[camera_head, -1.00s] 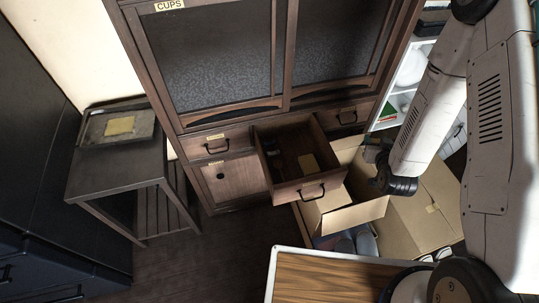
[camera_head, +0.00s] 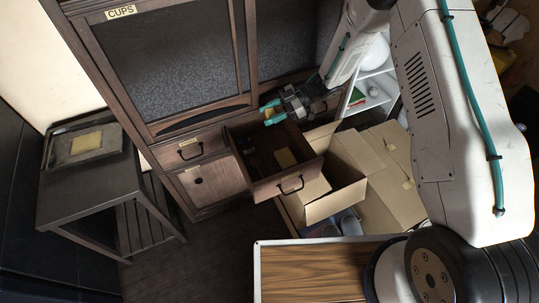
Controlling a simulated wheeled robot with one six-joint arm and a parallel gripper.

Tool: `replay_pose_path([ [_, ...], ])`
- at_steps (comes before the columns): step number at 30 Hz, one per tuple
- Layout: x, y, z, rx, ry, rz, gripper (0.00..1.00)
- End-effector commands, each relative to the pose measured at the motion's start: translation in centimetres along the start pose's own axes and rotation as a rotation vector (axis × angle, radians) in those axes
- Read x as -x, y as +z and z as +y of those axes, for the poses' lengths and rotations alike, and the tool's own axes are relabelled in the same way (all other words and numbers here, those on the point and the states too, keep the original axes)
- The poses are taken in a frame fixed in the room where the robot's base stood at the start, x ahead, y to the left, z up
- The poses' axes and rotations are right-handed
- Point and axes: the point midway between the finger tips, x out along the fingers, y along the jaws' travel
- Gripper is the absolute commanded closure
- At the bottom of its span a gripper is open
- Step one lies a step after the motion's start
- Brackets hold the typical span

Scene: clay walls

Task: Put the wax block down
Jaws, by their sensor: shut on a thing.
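My gripper (camera_head: 271,111), with green fingertips, is above the back of the open drawer (camera_head: 293,182), in front of the cabinet. It is shut on a small yellow piece, which I take to be the wax block (camera_head: 269,112); only a sliver shows between the fingertips.
The wooden cabinet (camera_head: 167,70) labelled CUPS stands behind the drawer. The dark side table (camera_head: 85,190) with its tray (camera_head: 112,137) is at left. An open cardboard box (camera_head: 340,200) is right of the drawer. A wood-topped surface (camera_head: 310,272) is in front.

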Motion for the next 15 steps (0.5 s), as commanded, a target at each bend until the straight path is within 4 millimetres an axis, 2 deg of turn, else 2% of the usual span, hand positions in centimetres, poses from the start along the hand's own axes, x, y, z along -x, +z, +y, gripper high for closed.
replay_pose_path([
  [6,0.1,1.7,-0.5,0.056,-0.142,0.002,0.77],
  [15,-1.7,6.3,-0.5,0.060,-0.149,0.001,0.77],
])
